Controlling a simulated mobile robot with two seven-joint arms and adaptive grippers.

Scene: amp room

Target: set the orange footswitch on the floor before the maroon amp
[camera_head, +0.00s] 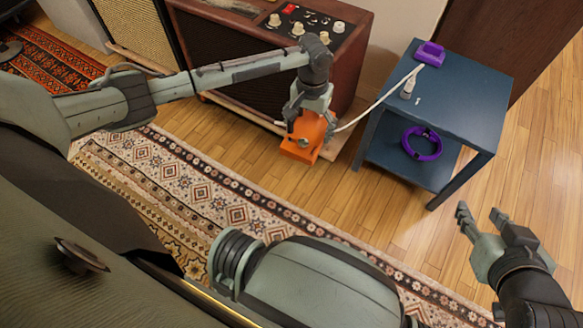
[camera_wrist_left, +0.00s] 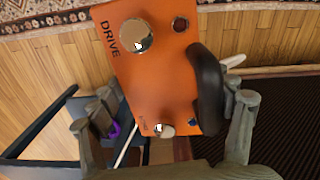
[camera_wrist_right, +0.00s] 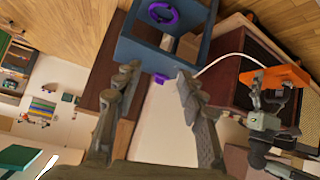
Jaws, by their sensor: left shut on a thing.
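The orange footswitch (camera_head: 304,140), with a silver button and the word DRIVE, is in my left gripper (camera_head: 308,110), just before the front of the maroon amp (camera_head: 222,62). In the left wrist view the footswitch (camera_wrist_left: 150,75) fills the middle between the fingers, with a dark curved part across one side. It is close to the floor; I cannot tell whether it touches. A right wrist view shows it (camera_wrist_right: 275,77) too, beside the amp.
A blue side table (camera_head: 465,95) stands right of the amp, with a purple object (camera_head: 430,53) on top and a purple ring (camera_head: 423,143) on its lower shelf. A white cable (camera_head: 372,106) runs from the table towards the footswitch. A patterned rug (camera_head: 225,205) lies nearer me.

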